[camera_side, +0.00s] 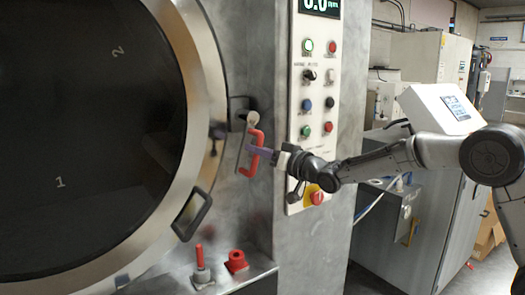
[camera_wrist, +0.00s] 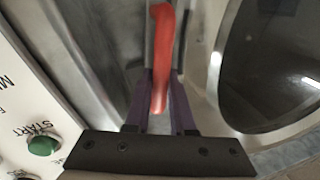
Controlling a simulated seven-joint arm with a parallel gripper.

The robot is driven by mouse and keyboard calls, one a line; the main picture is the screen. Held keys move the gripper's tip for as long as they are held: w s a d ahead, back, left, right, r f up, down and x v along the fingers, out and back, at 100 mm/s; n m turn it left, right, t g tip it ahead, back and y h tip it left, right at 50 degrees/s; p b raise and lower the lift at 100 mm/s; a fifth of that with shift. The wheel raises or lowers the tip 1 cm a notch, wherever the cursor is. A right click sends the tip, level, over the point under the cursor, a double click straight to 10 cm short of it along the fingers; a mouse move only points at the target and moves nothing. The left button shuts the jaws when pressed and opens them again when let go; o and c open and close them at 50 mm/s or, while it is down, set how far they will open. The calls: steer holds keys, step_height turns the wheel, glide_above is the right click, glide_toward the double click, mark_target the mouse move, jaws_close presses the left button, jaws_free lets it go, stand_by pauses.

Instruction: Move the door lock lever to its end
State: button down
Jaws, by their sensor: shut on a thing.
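The red door lock lever (camera_side: 252,153) is a bent bar handle on the metal front, just right of the round door. In the side view it stands roughly upright, tilted slightly. My gripper (camera_side: 257,152) reaches it from the right with purple fingers. In the wrist view the red lever (camera_wrist: 162,50) runs down between the two purple fingers of my gripper (camera_wrist: 158,100), which are shut on its lower part. The pivot of the lever is not clear in either view.
The round door (camera_side: 85,140) with dark glass and a black handle (camera_side: 191,214) is at left. A control panel (camera_side: 315,100) with buttons stands close to the right of the lever. A red peg (camera_side: 200,258) and a red ring (camera_side: 236,260) are on the ledge below.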

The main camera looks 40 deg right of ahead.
steer(key=a+m, duration=0.1)
steer(key=m, duration=0.1)
steer(key=a+r+m+t, duration=0.1)
steer(key=m, duration=0.1)
steer(key=shift+a+h, duration=0.25)
steer(key=shift+h, duration=0.05)
steer(key=shift+a+r+m+t+h, duration=0.15)
steer(key=shift+a+r+m+h, duration=0.5)
steer(key=shift+m, duration=1.1)
steer(key=shift+a+r+m+t+h, duration=0.1)
steer(key=shift+a+r+m+t, duration=0.15)
steer(key=shift+r+m, duration=1.1)
steer(key=shift+a+r+m+t+h, duration=0.1)
steer(key=shift+a+r+m+h, duration=0.35)
steer(key=shift+m, duration=1.65)
steer(key=shift+r, duration=0.1)
steer(key=c, duration=0.8)
jaws_free()
steer(key=shift+o, duration=0.2)
steer(key=s+f, duration=0.2)
steer(key=s, duration=1.1)
steer(key=shift+s+d+f, duration=0.15)
steer(key=shift+s+f, duration=0.15)
steer(key=shift+f, duration=0.1)
